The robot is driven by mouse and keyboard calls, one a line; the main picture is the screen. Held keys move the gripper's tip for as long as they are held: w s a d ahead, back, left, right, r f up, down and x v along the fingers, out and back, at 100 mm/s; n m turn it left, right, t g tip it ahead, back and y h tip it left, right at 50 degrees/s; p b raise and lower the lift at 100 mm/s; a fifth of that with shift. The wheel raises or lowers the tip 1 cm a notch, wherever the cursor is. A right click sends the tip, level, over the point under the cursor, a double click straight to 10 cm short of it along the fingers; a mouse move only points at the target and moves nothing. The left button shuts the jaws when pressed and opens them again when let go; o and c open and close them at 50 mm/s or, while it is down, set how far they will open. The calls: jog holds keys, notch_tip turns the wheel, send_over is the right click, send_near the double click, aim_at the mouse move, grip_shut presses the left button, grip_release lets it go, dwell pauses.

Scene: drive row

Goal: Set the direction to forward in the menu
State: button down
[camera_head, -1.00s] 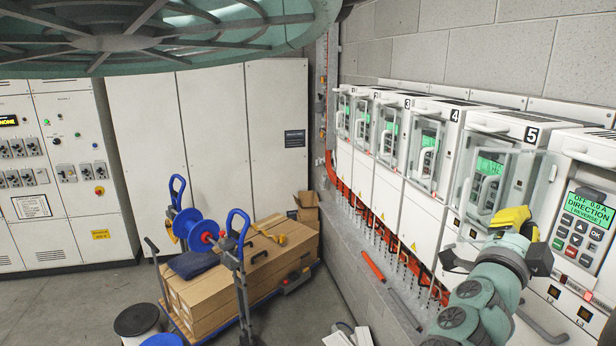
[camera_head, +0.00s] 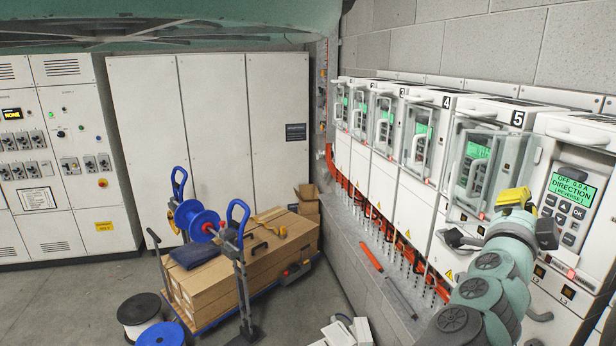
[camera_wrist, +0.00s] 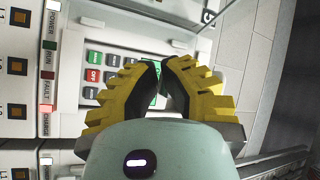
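The nearest drive's panel stands at the right of the head view. Its lit green display (camera_head: 572,188) reads OFF, 0.0 A, DIRECTION, with a smaller line that looks like REVERSE. The keypad (camera_head: 565,217) is below it. My gripper (camera_head: 515,197), with yellow fingers, is in front of the drives, just left of this panel in the picture. In the wrist view my gripper (camera_wrist: 162,68) has its two fingertips together, with nothing seen between them. The keypad (camera_wrist: 95,66) shows sideways there, with green and red OFF keys visible. The fingers hide other keys and most of the display.
Drive 5 (camera_head: 487,150), with a clear door and white handle, is beside my gripper; more drives recede leftward. A cart with cardboard boxes (camera_head: 235,275) and a blue reel (camera_head: 198,222) stands on the floor. POWER, RUN and FAULT lights (camera_wrist: 48,60) show beside the keypad.

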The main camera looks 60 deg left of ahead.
aim_at(552, 189)
jog(key=shift+w+d+b, duration=0.35)
jog(key=shift+w+b, duration=0.05)
jog(key=shift+w, duration=0.5)
jog(key=shift+w+d+b, duration=0.4)
jog(key=shift+w+b, duration=0.05)
jog(key=shift+w, duration=0.45)
jog(key=shift+w+d+b, duration=0.35)
jog(key=shift+w+b, duration=0.05)
jog(key=shift+w, duration=0.5)
jog(key=c, duration=1.7)
grip_release()
jog(key=shift+a, duration=0.1)
grip_shut()
jog(key=shift+w+f, duration=0.1)
jog(key=shift+w+d+b, duration=0.2)
jog(key=shift+w+b, duration=0.05)
jog(key=shift+b, duration=0.05)
jog(key=shift+w+d, duration=0.15)
jog(key=shift+w, duration=0.2)
